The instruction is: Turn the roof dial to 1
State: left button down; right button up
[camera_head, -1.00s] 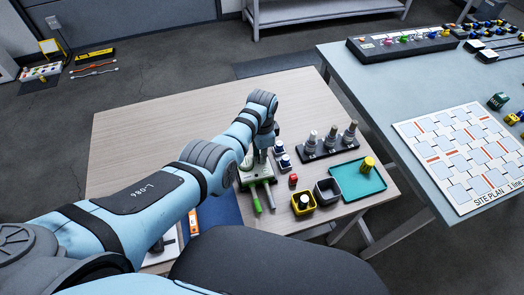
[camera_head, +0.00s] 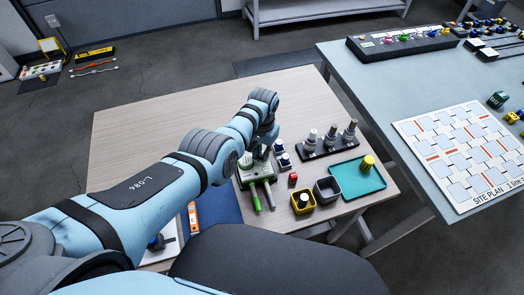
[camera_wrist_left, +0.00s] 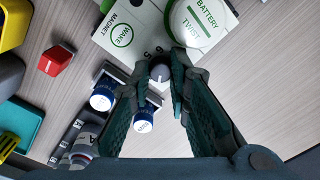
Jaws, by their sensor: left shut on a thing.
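A white sensor unit with "WAKE MAGNET" and "BATTERY TWIST" labels (camera_wrist_left: 146,30) fills the top of the left wrist view. A small grey roof dial (camera_wrist_left: 159,70) stands at its near edge; its pointer setting is too small to read. My left gripper (camera_wrist_left: 167,82) has its two dark teal fingers closed around the dial, one on each side. My right gripper is out of view.
Two blue-and-white capped parts (camera_wrist_left: 103,98) stand close beside the left fingers. A red block (camera_head: 293,178), yellow bin (camera_head: 302,209), grey bin (camera_head: 327,197), teal tray (camera_head: 348,187) and black rack of several posts (camera_head: 318,151) lie to the right. The wooden table's far left (camera_head: 140,130) is clear.

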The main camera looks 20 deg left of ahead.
aim_at(262, 154)
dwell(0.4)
pick_arm(q)
jog(key=c, duration=1.5)
grip_release()
notch_tip(262, 154, up, 12)
jog(key=shift+d, duration=0.15)
